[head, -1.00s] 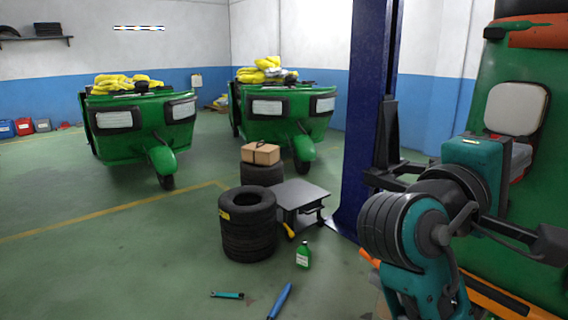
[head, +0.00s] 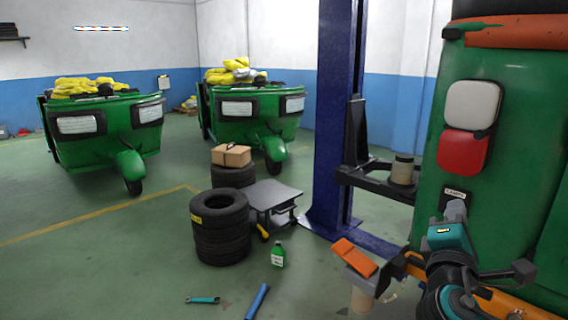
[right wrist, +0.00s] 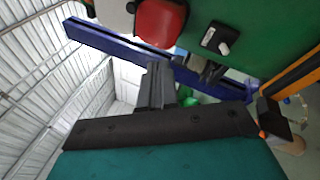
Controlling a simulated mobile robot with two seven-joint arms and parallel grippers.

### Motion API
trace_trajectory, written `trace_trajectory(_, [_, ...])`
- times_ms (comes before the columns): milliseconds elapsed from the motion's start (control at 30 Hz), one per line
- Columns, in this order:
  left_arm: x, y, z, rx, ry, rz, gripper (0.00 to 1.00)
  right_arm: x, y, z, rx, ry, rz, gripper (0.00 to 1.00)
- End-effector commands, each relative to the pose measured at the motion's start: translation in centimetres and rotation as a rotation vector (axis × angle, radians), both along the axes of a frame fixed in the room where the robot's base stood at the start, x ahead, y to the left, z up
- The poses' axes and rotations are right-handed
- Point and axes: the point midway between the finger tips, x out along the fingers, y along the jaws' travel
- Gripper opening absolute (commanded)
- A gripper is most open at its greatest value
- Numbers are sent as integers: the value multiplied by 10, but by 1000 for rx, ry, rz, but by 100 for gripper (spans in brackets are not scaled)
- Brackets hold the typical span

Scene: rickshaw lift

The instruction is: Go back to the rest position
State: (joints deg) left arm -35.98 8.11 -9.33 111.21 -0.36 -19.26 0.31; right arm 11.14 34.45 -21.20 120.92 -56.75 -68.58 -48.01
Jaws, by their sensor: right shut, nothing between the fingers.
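My right gripper (head: 455,210) is low at the right of the head view, in front of the green rickshaw's body (head: 415,225). Its dark fingers point up from the teal wrist and are shut with nothing between them. In the right wrist view the closed fingers (right wrist: 158,86) stand out from the dark bar, with the red lamp (right wrist: 160,22) and blue lift post (right wrist: 110,40) beyond. It holds nothing and looks apart from the rickshaw, though the exact gap is hard to tell. My left gripper is not in view.
The blue lift post (head: 335,120) has a black arm with a round pad (head: 403,170). An orange-topped item (head: 354,258) is left of my right arm. Stacked tyres (head: 221,228), a grey cart (head: 272,195), a green bottle (head: 278,254) and tools lie left.

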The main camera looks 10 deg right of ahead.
Motion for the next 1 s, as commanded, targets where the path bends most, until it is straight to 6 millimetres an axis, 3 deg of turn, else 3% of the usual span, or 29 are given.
trace_trajectory(33, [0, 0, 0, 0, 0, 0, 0, 2, 3, -41, 78, 70, 72, 0])
trace_trajectory(167, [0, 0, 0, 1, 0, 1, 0, -6, 18, -139, 362, 214, 247, 0])
trace_trajectory(300, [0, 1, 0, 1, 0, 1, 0, -44, 36, -234, 740, 334, 354, 0])
trace_trajectory(400, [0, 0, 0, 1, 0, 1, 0, -79, 48, -284, 1008, 382, 373, 0])
trace_trajectory(600, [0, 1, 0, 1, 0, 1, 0, -148, 62, -345, 1472, 397, 315, 0])
trace_trajectory(733, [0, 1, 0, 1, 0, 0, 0, -190, 66, -369, 1733, 359, 234, 0])
trace_trajectory(1000, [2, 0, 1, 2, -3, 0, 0, -184, 126, -369, 1935, 202, 182, 0])
